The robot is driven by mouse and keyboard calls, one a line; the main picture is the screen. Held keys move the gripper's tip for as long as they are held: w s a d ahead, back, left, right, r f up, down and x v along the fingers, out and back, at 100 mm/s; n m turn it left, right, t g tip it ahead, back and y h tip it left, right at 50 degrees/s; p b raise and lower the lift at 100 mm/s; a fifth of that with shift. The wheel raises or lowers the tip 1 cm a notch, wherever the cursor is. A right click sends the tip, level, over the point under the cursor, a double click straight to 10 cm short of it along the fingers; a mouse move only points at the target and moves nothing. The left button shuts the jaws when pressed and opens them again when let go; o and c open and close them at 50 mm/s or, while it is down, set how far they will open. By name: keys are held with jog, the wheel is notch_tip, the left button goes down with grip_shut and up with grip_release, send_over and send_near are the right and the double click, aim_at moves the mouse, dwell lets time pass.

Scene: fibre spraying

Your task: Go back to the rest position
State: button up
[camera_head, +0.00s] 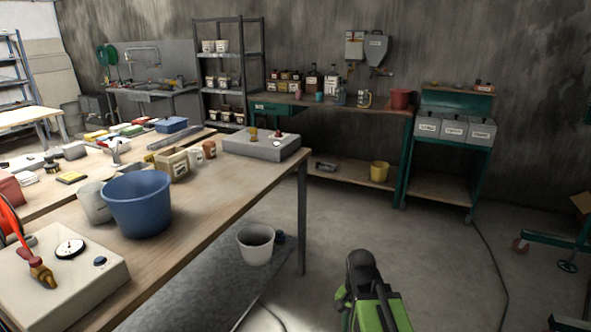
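A green and black part of my own arm (375,298) rises from the bottom edge, right of the middle, over the open floor. It stands apart from the workbench (228,203) on the left. No gripper fingers show in this view, so what my gripper holds, if anything, is hidden.
On the workbench stand a blue bucket (137,204), a grey box with a dial (65,275), a red tool with a brass end (40,270) and a second grey box (262,145). A white bucket (256,244) is below. Floor (440,260) is clear right of my arm.

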notch_tip(320, 180, up, 17)
jog(key=n+p, duration=0.6)
jog(key=p, duration=1.1)
jog(key=shift+a+n+t, duration=0.25)
jog(key=shift+n+t, duration=0.05)
jog(key=shift+w, duration=0.1)
